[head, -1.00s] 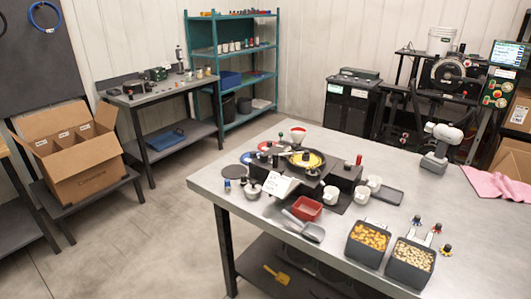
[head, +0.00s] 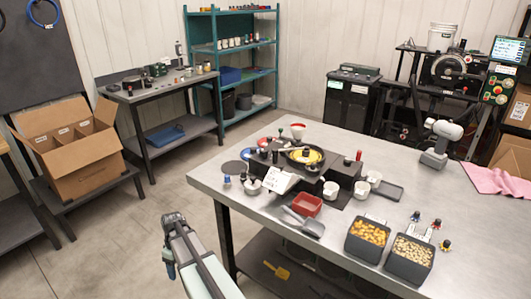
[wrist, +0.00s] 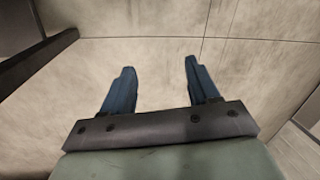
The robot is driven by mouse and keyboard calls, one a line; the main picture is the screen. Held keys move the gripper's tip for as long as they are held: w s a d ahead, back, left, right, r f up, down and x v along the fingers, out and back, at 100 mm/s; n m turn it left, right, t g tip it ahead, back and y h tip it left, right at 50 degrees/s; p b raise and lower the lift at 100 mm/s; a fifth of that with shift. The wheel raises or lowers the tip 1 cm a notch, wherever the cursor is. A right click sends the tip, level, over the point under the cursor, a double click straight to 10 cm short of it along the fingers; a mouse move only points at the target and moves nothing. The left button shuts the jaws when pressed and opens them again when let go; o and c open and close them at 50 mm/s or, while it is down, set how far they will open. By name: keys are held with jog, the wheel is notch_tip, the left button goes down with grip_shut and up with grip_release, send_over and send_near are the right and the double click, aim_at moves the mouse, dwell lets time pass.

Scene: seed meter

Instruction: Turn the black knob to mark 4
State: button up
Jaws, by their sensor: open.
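The seed meter (head: 345,174), a dark housing with a yellow round part (head: 303,156) on top, stands on the grey table. I cannot tell which is the black knob, and no mark numbers are readable. My gripper (wrist: 160,75) is open and empty, its two blue fingers apart over bare floor in the wrist view. In the head view my arm (head: 195,262) is at the lower left, off the table's left edge and apart from the meter.
A white card (head: 281,179), a red tray (head: 308,204), a grey scoop (head: 304,222) and white cups (head: 331,190) crowd the meter. Two dark bins of seed (head: 366,240) (head: 409,259) stand at the front right. The table's left front edge (head: 208,193) lies between my arm and the meter.

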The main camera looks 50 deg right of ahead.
jog(key=w+d+r+n+t, duration=0.1)
jog(key=w+d+r, duration=0.2)
jog(key=d+r, duration=0.45)
jog(key=w+d+r+t, duration=0.1)
jog(key=w+d+r, duration=0.35)
jog(key=r, duration=0.55)
notch_tip(320, 180, up, 30)
jog(key=n+t, duration=0.3)
send_over(264, 150)
jog(key=s+d, duration=0.3)
jog(key=s, duration=0.2)
jog(key=x, duration=1.4)
jog(key=shift+s+d, duration=0.1)
jog(key=c, duration=1)
